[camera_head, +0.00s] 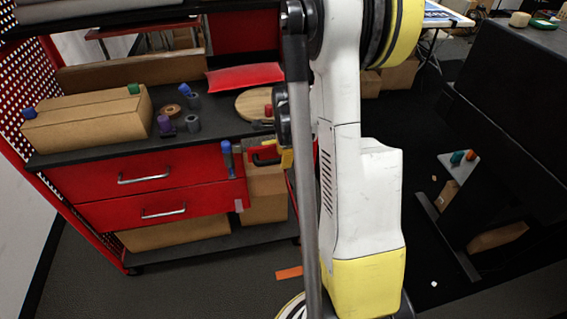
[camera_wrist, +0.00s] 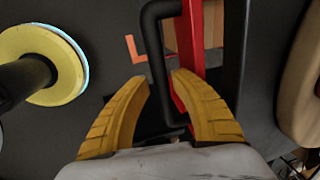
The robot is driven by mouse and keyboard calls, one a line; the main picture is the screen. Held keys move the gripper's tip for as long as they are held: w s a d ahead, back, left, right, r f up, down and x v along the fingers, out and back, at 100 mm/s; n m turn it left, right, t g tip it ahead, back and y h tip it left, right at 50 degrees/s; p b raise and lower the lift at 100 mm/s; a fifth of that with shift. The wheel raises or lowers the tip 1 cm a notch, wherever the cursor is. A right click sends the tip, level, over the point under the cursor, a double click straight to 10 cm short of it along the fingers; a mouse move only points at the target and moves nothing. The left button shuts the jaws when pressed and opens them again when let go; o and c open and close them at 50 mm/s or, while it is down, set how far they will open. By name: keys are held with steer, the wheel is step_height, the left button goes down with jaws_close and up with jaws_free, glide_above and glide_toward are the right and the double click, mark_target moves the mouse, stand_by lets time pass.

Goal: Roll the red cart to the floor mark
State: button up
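The red cart (camera_head: 150,185) stands at the left in the head view, with two drawers. Its black side handle (camera_head: 264,156) is on the cart's right side. My gripper (camera_head: 285,156) is at that handle, mostly hidden behind my arm.
A cardboard box (camera_head: 88,120), several small items and a red pouch (camera_head: 245,77) are on the cart top. A black workbench (camera_head: 510,130) stands at the right. A yellow disc (camera_wrist: 45,65) shows in the wrist view.

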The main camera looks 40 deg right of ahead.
steer(key=shift+w+f, duration=0.1)
steer(key=shift+f, duration=0.3)
jaws_close()
steer(key=shift+d, duration=0.1)
steer(key=shift+s+d, duration=0.45)
steer(key=shift+d, duration=0.2)
jaws_free()
steer(key=shift+w+a, duration=0.1)
